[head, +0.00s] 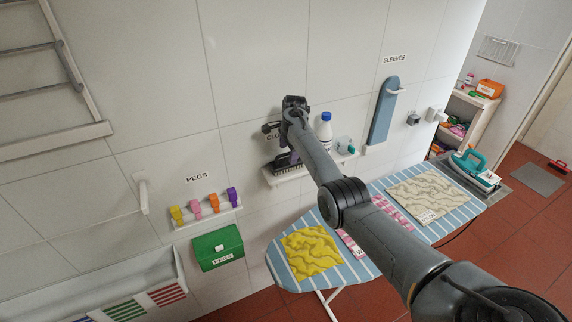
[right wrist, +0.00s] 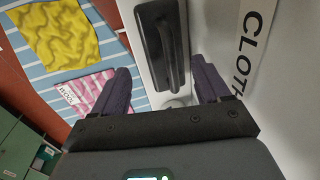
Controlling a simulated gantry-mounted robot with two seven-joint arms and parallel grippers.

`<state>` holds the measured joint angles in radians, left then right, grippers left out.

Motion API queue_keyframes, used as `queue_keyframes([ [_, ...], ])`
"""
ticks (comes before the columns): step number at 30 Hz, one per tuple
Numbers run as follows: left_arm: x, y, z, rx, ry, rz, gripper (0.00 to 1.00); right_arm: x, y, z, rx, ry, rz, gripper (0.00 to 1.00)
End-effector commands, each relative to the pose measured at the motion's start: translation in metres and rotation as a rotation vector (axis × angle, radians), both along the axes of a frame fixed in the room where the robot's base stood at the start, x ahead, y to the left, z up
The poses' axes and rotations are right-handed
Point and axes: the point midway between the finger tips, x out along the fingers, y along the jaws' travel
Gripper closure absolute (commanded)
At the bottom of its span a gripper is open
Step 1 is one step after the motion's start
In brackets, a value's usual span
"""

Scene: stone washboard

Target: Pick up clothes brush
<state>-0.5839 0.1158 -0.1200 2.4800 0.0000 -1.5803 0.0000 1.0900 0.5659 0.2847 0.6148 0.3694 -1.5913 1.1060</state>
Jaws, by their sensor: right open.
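The clothes brush (head: 285,161) is dark with a raised handle. It sits on a small white wall shelf (head: 279,183), below a label starting "CLO". In the right wrist view the brush (right wrist: 165,45) shows at the top, in the gap between the fingers in the picture. My right gripper (head: 283,117) is close to the wall above the brush, partly hidden by my own arm. In the right wrist view its two fingers (right wrist: 160,86) are spread apart with nothing held between them. I see no contact with the brush. My left gripper is not in view.
A white bottle with a blue cap (head: 325,128) and a pale cup-like item (head: 344,144) stand right of the brush. Below is an ironing board (head: 279,255) with a yellow cloth (head: 311,252). Coloured pegs (head: 213,203) and a green box (head: 217,248) are at left.

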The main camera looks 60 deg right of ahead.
Motion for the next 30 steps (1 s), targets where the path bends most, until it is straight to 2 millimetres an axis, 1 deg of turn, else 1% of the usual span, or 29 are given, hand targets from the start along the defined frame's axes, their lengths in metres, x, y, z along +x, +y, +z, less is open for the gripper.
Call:
queue_keyframes([
  [7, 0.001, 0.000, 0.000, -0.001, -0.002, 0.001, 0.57, 0.003, -0.001, -0.011, 0.001, 0.000, 0.002, 0.24],
  [11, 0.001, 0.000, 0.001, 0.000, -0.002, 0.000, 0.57, 0.005, -0.003, -0.023, 0.003, 0.000, 0.003, 0.24],
  [15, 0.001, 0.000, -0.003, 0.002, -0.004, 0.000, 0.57, 0.008, -0.006, -0.036, 0.002, 0.000, 0.002, 0.24],
  [18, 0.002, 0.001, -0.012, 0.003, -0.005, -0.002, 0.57, 0.010, -0.008, -0.049, 0.000, 0.001, 0.002, 0.24],
  [20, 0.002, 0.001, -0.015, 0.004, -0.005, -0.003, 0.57, 0.010, -0.009, -0.053, 0.000, 0.000, 0.001, 0.24],
  [24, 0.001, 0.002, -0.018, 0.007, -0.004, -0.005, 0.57, 0.012, -0.009, -0.057, 0.000, -0.001, 0.001, 0.24],
  [30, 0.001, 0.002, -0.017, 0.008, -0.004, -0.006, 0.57, 0.012, -0.009, -0.057, -0.001, -0.001, 0.001, 0.24],
])
